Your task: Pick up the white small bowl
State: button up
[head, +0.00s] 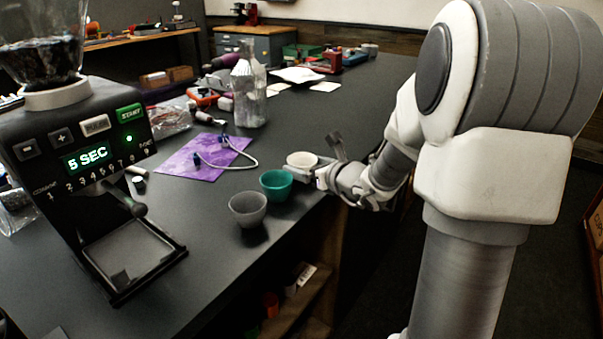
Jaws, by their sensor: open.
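The white small bowl (302,160) stands upright on the dark bench, near its right edge, behind a teal bowl (276,184). My gripper (318,175) comes in from the right at the bench edge, low beside the white bowl's near right side. Its jaws are open. The fingertips are small in this view and overlap the bowl's lower right side, so I cannot tell whether they touch it. The bowl's lower front is partly hidden by my gripper and the teal bowl.
A grey bowl (248,208) stands in front of the teal one. A coffee grinder (85,150) is at the left. A purple mat (203,158) with a white cable lies behind the bowls. A clear bottle (248,95) stands farther back. Bare bench lies left of the bowls.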

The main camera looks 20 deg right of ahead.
jog(key=shift+x, duration=0.9)
jog(key=shift+c, duration=0.3)
jog(key=c, duration=1)
jog(key=shift+r, duration=0.1)
